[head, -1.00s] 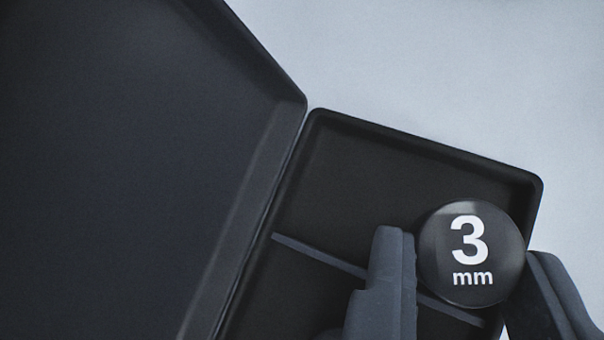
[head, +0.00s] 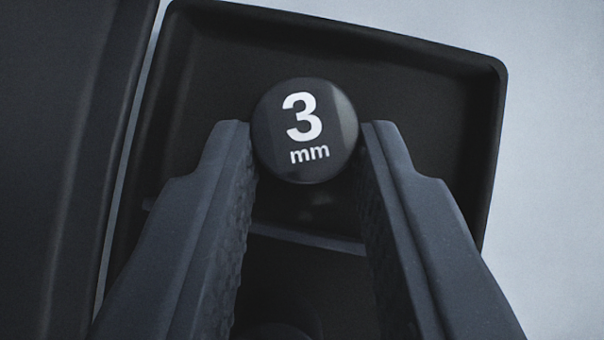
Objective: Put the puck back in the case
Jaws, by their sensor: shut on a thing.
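The puck (head: 328,112) is a round black disc with a white "3 mm" on its face, which is turned to the camera. My gripper (head: 306,140) is shut on the puck, one finger on its left side and one on its right. The black case (head: 485,170) is open beneath. The puck shows over its far compartment (head: 215,75), beyond a thin divider (head: 310,238). I cannot tell if the puck touches the case floor. My fingers hide parts of the case and divider.
The raised case lid (head: 60,150) fills the left side. The case's far wall and right wall stand around the compartment. A dark rounded shape (head: 275,330) shows between my fingers at the bottom, unclear. The pale surface (head: 555,120) at right is clear.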

